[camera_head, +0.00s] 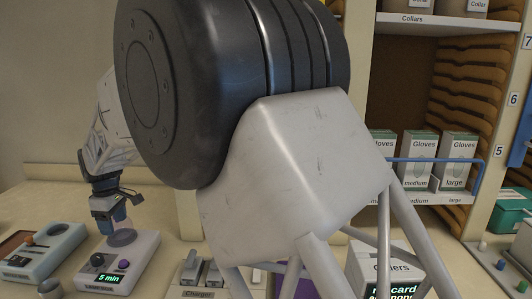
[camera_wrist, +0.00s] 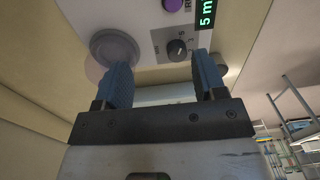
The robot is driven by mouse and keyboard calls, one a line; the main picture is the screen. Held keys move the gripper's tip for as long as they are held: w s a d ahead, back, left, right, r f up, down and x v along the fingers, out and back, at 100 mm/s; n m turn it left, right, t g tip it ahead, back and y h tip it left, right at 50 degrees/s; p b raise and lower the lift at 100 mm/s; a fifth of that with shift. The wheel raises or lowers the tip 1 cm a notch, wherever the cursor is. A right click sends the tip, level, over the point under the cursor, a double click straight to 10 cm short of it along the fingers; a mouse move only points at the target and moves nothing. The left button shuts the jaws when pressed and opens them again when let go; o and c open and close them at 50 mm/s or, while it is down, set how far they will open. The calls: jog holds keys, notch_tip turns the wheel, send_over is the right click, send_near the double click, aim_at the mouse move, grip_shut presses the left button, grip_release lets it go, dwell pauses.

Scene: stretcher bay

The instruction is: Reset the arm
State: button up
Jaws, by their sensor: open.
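My arm fills the middle of the head view, and its wrist hangs down at the left. My gripper (camera_head: 117,216) points down just above the round pad of a white box with a lit "5 min" display (camera_head: 121,264). In the wrist view my gripper (camera_wrist: 163,72) shows two blue finger pads spread apart with nothing between them. The box (camera_wrist: 153,18) is beyond the fingers, with its round pad, a dark knob and a purple button. I cannot tell whether a fingertip touches the pad.
Another switch box (camera_head: 42,250) is left of the timer box. A charger (camera_head: 198,275) is to its right. Glove boxes (camera_head: 420,158) stand on a shelf behind a blue rail (camera_head: 474,178). A green bin (camera_head: 511,208) is at far right. My arm hides the middle counter.

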jog(key=s+d+r+m, duration=0.1)
jog(key=d+r+m, duration=0.2)
jog(key=d, duration=1)
jog(key=s+d+r+m+t, duration=0.1)
jog(key=s+d+r+m, duration=0.2)
jog(key=d, duration=1)
jog(key=d+r+m, duration=0.3)
jog(key=d+r, duration=0.1)
jog(key=d, duration=0.9)
jog(key=s+d+m+t, duration=0.1)
jog(key=s+d+m, duration=0.1)
jog(key=s+d, duration=0.5)
jog(key=s+d+m, duration=0.3)
jog(key=s+d, duration=0.1)
jog(key=d, duration=0.5)
jog(key=s+d+f+m, duration=0.2)
jog(key=s+d, duration=0.3)
jog(key=s, duration=0.2)
jog(key=s+d+f+m+t, duration=0.1)
jog(key=s+d+f+m, duration=0.1)
jog(key=s, duration=0.5)
jog(key=d+f, duration=0.1)
jog(key=d, duration=0.1)
jog(key=shift+s+d+f+m, duration=0.25)
jog(key=shift+d+m, duration=0.05)
jog(key=shift+d, duration=0.05)
